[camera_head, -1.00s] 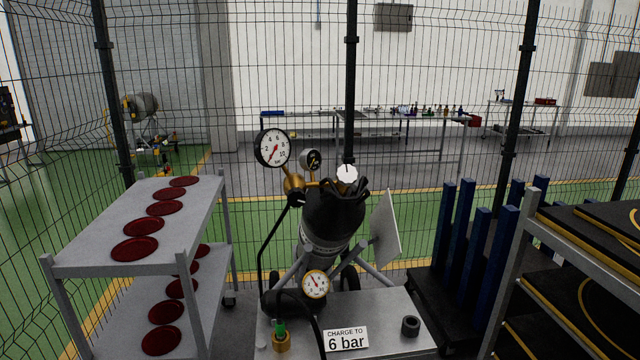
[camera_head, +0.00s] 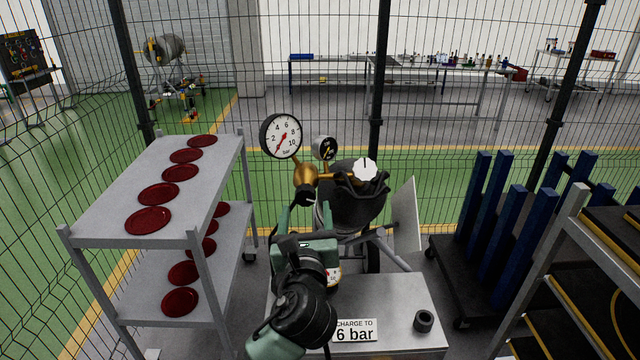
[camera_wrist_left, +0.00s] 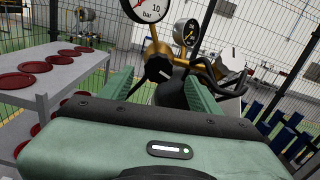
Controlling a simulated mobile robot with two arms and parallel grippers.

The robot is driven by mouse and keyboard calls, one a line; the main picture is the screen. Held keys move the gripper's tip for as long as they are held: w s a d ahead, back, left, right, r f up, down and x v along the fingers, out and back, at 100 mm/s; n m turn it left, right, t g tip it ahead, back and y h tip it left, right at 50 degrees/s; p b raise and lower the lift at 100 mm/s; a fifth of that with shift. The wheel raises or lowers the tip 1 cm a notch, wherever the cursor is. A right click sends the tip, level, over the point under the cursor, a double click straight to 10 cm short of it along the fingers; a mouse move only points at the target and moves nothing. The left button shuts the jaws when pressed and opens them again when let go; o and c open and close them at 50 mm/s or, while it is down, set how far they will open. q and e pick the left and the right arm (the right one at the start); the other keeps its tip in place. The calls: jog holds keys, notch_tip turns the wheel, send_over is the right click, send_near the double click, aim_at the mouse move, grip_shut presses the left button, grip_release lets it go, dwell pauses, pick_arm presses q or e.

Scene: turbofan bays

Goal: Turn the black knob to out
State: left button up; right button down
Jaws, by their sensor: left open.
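The black knob (camera_head: 306,197) sits on the front of the brass regulator (camera_head: 305,175). In the left wrist view the black knob (camera_wrist_left: 158,69) has a white mark on its face and shows between my two green fingers. My left gripper (camera_head: 306,214) is open and empty. Its fingers point at the knob from the front; I cannot tell whether they reach beside it. The word "out" is not readable in either view. My right gripper is not in view.
A large gauge (camera_head: 281,136), a small dark gauge (camera_head: 325,148) and a white knob (camera_head: 365,169) are close around the regulator. A grey shelf cart (camera_head: 95,205) with red discs stands left. A metal box (camera_head: 400,300) with a "6 bar" sign (camera_head: 355,331) is below. Wire fence stands behind.

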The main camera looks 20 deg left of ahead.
aim_at(305, 199)
pick_arm(q)
jog(key=shift+w+a+r, duration=0.15)
jog(key=shift+w+a, duration=0.1)
jog(key=shift+w, duration=0.2)
jog(key=p+x, duration=0.1)
jog(key=x, duration=0.2)
jog(key=p+x, duration=0.1)
jog(key=x, duration=0.2)
jog(key=shift+f, duration=0.25)
grip_shut()
